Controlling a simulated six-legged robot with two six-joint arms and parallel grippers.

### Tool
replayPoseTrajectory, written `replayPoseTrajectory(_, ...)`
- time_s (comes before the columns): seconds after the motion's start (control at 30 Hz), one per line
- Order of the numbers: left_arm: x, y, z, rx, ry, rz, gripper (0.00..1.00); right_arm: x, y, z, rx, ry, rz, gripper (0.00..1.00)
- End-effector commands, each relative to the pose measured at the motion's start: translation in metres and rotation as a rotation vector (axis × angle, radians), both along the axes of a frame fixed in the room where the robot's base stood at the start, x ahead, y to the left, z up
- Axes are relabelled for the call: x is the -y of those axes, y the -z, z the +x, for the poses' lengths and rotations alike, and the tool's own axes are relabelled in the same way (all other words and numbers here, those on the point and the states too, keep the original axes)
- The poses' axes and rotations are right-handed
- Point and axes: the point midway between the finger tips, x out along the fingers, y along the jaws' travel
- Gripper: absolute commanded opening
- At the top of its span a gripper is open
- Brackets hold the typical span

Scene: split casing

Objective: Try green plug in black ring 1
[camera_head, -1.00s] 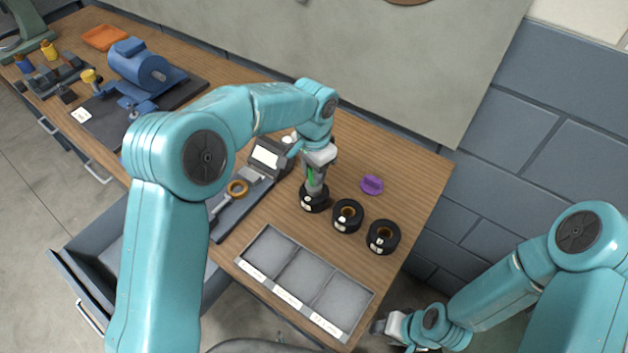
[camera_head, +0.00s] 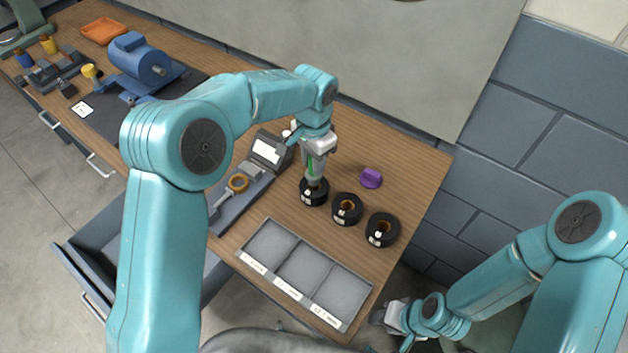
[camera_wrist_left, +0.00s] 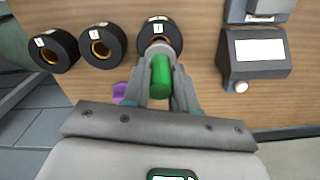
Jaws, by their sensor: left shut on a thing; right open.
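My left gripper (camera_head: 314,172) is shut on the green plug (camera_wrist_left: 161,76) and points down at a black ring (camera_head: 314,192), the leftmost of three in the head view. In the left wrist view this black ring (camera_wrist_left: 159,31) is the rightmost, with a white label. A pale grey part beyond the green plug is at the ring's opening; the fingers and plug hide how deep it sits. Two more black rings, one in the middle (camera_head: 347,209) and one at the right (camera_head: 382,230), show brown-orange bores. My right gripper (camera_head: 390,316) is open, low beside the table's edge.
A purple piece (camera_head: 371,178) lies behind the rings. A three-compartment grey tray (camera_head: 258,270) stands in front, empty. A blue motor (camera_head: 140,62) stands further left.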

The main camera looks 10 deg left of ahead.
Motion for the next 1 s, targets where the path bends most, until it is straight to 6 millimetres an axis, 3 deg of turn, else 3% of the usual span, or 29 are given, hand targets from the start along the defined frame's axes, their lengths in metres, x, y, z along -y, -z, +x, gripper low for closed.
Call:
replayPoseTrajectory(0.57,0.000,-0.041,0.000,0.002,0.000,0.000,0.00,0.000,-0.031,0.000,0.000,0.000,0.000,0.43)
replayPoseTrajectory(1.0,0.000,-0.040,0.000,0.001,0.000,0.000,0.00,0.000,-0.030,0.000,0.000,0.000,0.000,0.43)
